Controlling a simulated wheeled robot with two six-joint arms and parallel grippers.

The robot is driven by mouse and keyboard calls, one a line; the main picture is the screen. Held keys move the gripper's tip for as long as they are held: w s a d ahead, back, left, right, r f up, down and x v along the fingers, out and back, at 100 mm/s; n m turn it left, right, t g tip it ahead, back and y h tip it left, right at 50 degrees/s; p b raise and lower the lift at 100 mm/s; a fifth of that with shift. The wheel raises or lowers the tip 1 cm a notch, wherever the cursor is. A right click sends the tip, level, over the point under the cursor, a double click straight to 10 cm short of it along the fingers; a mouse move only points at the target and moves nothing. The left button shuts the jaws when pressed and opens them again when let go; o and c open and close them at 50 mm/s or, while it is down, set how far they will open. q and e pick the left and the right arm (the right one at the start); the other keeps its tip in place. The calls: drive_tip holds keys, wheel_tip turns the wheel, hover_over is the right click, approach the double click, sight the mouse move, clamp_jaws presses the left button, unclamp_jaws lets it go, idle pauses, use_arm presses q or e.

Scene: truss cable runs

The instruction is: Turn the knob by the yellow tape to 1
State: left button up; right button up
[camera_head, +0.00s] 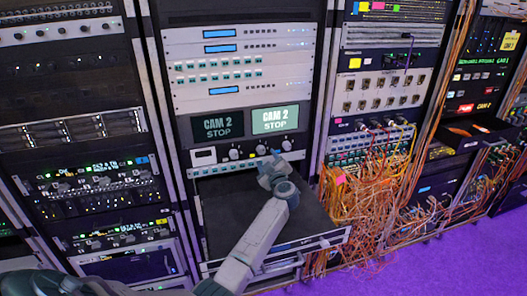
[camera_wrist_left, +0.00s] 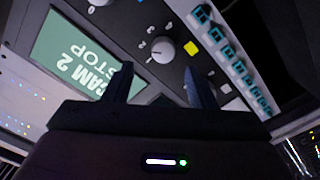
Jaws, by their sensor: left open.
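In the head view my left gripper (camera_head: 272,165) is in front of the knob row, just below the lit screen. My right gripper is not in view.
Neighbouring knobs (camera_head: 235,154) sit in the same row. A lit CAM 2 STOP screen (camera_head: 275,120) is above them, a row of teal connectors (camera_wrist_left: 232,58) beside. A black shelf (camera_head: 225,205) juts out below. Orange cables (camera_head: 365,200) hang at the right.

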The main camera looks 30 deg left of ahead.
sight(262, 152)
use_arm(q)
drive_tip(key=x, duration=0.3)
drive_tip(key=f+x, duration=0.1)
drive_tip(key=x, duration=0.1)
drive_tip(key=shift+w+a+p, duration=0.1)
drive_tip(key=shift+a+p, duration=0.1)
drive_tip(key=shift+p, duration=0.15)
drive_tip(key=shift+r, duration=0.25)
drive_tip(key=shift+d, duration=0.1)
drive_tip(key=shift+f, duration=0.1)
drive_tip(key=c, duration=1)
drive_tip(key=shift+o, duration=0.2)
